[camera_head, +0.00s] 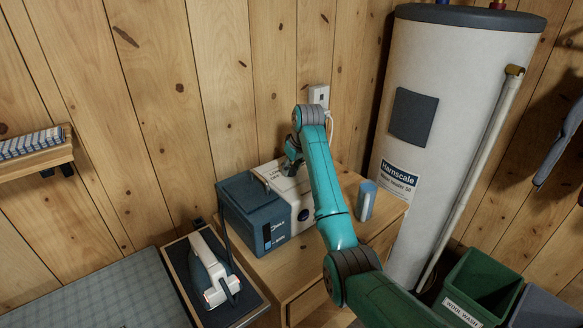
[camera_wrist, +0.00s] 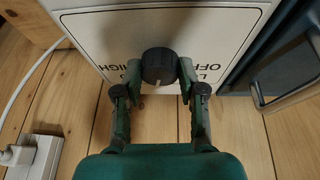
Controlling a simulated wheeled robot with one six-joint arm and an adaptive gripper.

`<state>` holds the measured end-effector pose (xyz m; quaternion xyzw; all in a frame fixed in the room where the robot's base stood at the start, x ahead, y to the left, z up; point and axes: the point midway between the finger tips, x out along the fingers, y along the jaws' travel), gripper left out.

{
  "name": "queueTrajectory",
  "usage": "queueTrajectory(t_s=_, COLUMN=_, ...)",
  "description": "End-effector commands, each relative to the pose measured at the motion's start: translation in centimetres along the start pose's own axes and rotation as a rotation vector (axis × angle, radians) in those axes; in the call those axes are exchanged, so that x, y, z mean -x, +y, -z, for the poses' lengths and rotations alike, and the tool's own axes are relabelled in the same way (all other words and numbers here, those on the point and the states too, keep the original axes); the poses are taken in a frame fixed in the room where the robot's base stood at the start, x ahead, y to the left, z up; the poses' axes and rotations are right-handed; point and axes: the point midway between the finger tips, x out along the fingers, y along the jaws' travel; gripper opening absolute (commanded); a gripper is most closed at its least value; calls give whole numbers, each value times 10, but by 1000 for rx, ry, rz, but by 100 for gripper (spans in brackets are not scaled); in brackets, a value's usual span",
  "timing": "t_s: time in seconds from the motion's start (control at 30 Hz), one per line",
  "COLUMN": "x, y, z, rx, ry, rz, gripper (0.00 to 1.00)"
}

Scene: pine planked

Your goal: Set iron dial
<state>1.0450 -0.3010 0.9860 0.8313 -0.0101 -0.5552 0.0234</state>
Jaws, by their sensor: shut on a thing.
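The iron station (camera_head: 290,190), a blue and white box, stands on a wooden cabinet against the plank wall. Its black round dial (camera_wrist: 159,64) sits on a white panel (camera_wrist: 110,35) with printed OFF, LOW and HIGH that appear upside down in the wrist view. My gripper (camera_wrist: 160,78) is shut on the dial, one finger at each side. A small pale mark shows at the dial's lower edge; which setting it points to I cannot tell. In the head view my gripper (camera_head: 293,150) is at the back of the station's top, and the dial is hidden there.
A white iron (camera_head: 207,265) rests on a dark stand at the left. A blue-grey container (camera_head: 366,200) stands right of the station. A wall outlet (camera_head: 319,96) and cord are behind my arm. A tall white water heater (camera_head: 445,100) and green bin (camera_head: 480,285) are right.

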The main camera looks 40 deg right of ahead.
Motion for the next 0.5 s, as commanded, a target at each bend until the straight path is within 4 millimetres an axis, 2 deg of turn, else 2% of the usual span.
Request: queueTrajectory(t_s=0.5, x=0, y=4, z=0, rx=439, ry=24, rz=183, gripper=5)
